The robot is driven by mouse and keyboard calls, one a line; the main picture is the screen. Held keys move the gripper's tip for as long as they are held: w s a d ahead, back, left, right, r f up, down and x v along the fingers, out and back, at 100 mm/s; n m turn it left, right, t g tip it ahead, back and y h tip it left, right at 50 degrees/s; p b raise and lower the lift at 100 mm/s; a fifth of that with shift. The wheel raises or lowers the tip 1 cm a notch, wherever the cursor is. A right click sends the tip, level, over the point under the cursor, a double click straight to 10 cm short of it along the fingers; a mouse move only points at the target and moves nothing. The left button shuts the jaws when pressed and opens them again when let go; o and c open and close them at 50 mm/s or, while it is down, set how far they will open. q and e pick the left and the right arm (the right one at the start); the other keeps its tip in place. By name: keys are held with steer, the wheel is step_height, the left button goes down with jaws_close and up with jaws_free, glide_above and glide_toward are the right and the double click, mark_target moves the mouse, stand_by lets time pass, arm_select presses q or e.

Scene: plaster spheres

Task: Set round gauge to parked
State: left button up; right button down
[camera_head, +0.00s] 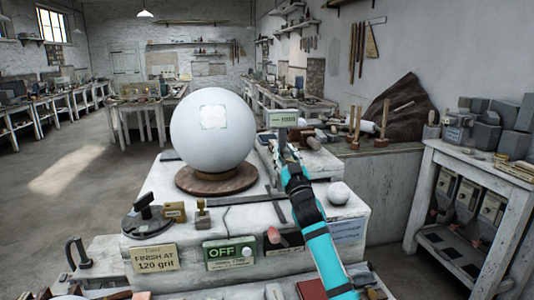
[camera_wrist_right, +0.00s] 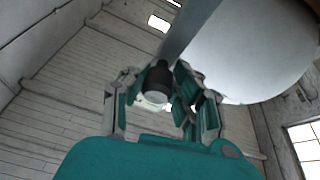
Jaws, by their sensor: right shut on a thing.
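A large white plaster sphere (camera_head: 212,130) rests on a round brown base (camera_head: 217,180) on the white work block. Just right of it stands a grey post with a small pale display (camera_head: 283,119); this looks like the gauge, but its lettering is too small to read. My right gripper (camera_head: 277,150) is at this post, beside the sphere. In the right wrist view my right gripper (camera_wrist_right: 157,92) is shut on a dark cylindrical knob (camera_wrist_right: 157,78), with a grey bar and the sphere (camera_wrist_right: 250,50) close by. My left gripper is not in view.
A green OFF panel (camera_head: 230,253) and a "Finish at 120 grit" card (camera_head: 155,258) are on the block's front. A sanding tool (camera_head: 145,218), a small stamp (camera_head: 202,213) and a small white ball (camera_head: 339,192) sit on top. A shelf unit (camera_head: 480,200) stands right.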

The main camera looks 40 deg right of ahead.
steer(key=shift+s+d+r, duration=0.1)
steer(key=shift+s+d, duration=0.05)
steer(key=shift+d, duration=0.15)
steer(key=c, duration=1.5)
jaws_free()
steer(key=o, duration=0.5)
steer(key=shift+s+d, duration=0.25)
steer(key=shift+d, duration=0.05)
steer(key=shift+a, duration=0.1)
steer(key=shift+a, duration=0.15)
steer(key=shift+s+a+f, duration=0.2)
steer(key=shift+f, duration=0.15)
steer(key=v, duration=1.1)
steer(key=shift+s+d, duration=0.15)
steer(key=shift+s, duration=0.05)
